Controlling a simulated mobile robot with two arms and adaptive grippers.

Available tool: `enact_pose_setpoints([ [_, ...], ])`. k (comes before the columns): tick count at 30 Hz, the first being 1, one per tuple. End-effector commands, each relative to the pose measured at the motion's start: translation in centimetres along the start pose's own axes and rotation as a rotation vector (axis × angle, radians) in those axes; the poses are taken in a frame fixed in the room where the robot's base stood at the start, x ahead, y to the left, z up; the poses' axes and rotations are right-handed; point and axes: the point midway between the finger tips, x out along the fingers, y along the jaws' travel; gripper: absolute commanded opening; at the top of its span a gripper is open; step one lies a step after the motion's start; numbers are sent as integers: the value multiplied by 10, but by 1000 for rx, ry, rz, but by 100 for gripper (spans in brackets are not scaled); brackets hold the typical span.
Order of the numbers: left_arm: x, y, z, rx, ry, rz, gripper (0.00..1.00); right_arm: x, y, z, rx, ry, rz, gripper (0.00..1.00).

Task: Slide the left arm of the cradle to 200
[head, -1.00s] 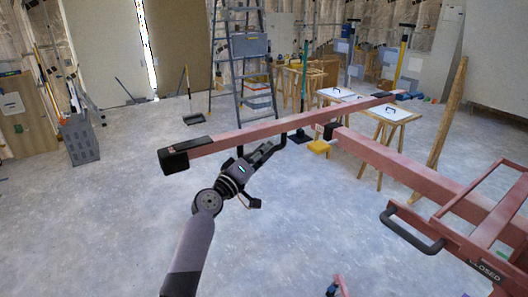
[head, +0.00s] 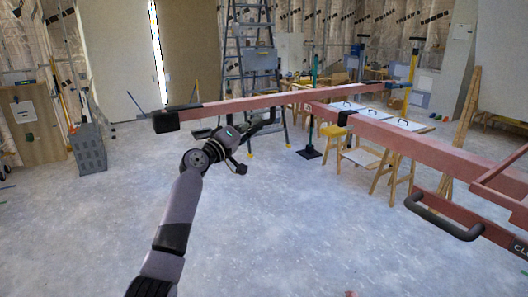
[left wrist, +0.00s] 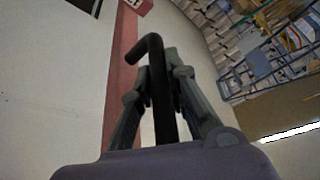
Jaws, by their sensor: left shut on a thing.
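The cradle's left arm is a long red bar (head: 240,104) with a black end cap (head: 165,121) at its left end. It lies across the end of a thick red beam (head: 430,150). My left gripper (head: 268,120) is just below the bar, shut on a black bent handle. In the left wrist view the handle (left wrist: 158,85) stands between the two fingers (left wrist: 155,95), with the red bar (left wrist: 122,75) behind it. A yellow knob (head: 332,131) and a black fitting (head: 344,118) sit near the beam's end. No scale number is readable. My right gripper is not in view.
A black grab handle (head: 443,222) is on the red frame at right. A stepladder (head: 245,75) and wooden trestles with white panels (head: 385,122) stand behind the bar. A grey crate (head: 88,148) is at left. The floor at front left is clear.

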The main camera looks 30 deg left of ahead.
Motion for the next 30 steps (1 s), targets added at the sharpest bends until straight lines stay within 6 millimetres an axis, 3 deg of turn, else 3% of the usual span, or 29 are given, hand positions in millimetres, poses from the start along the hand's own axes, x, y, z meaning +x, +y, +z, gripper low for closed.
enact_pose_setpoints([
  [1, 1, -13, -6, 0, 7, 3, 0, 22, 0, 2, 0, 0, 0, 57],
  [3, 5, -18, -15, -1, 7, 3, 0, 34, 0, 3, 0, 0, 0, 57],
  [12, 20, -38, -47, -3, 3, 2, 0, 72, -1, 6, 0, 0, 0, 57],
  [21, 30, -53, -71, -3, 2, 2, 0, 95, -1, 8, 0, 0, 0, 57],
  [30, 36, -60, -83, -3, 2, 1, 0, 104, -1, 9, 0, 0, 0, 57],
])
